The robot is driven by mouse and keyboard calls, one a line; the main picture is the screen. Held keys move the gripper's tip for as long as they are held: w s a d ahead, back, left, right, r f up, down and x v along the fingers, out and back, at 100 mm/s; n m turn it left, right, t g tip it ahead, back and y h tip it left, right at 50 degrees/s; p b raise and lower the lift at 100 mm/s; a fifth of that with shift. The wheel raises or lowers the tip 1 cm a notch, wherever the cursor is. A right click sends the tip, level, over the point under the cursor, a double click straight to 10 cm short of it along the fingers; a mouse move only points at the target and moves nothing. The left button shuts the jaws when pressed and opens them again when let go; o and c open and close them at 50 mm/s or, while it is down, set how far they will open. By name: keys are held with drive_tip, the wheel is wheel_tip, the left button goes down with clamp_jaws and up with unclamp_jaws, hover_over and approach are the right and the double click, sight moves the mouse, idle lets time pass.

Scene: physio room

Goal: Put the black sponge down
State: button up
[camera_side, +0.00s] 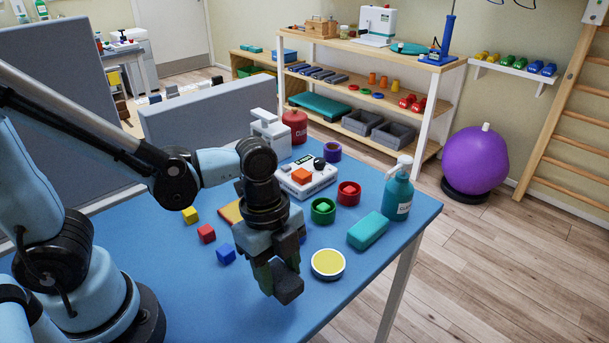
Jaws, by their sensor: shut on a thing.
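My gripper (266,268) points down over the front part of the blue table (190,285). It is shut on a dark block-shaped thing, the black sponge (288,287), which sticks out below the fingers. The sponge looks held above the tabletop, but I cannot tell how large the gap is. The fingers hide part of the sponge, and the wrist hides part of the table behind it.
A yellow-topped round tin (328,263), a teal block (368,231) and a teal pump bottle (398,190) stand right of my gripper. Green (323,210) and red (349,193) cups stand behind. Small blue (226,253), red (206,233) and yellow (190,214) cubes lie left.

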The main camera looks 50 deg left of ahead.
sight(280, 285)
drive_tip(key=shift+f, duration=2)
drive_tip(key=shift+f, duration=0.1)
drive_tip(key=o, duration=0.9)
drive_tip(key=shift+o, duration=0.2)
drive_tip(key=shift+a+r, duration=0.3)
drive_tip(key=shift+r, duration=1.7)
drive_tip(key=shift+a+r, duration=0.35)
drive_tip(key=shift+r, duration=1.6)
drive_tip(key=shift+a+r, duration=0.3)
drive_tip(key=shift+r, duration=1.7)
drive_tip(key=w+a+n+t+y, duration=0.1)
drive_tip(key=w+a+n+t, duration=0.1)
drive_tip(key=a+n, duration=0.3)
drive_tip(key=w+a+r+n+t, duration=0.1)
drive_tip(key=a+n+t, duration=0.4)
drive_tip(key=n, duration=0.8)
drive_tip(key=shift+w+a+y, duration=0.15)
drive_tip(key=shift+w+y, duration=0.25)
drive_tip(key=shift+w, duration=0.4)
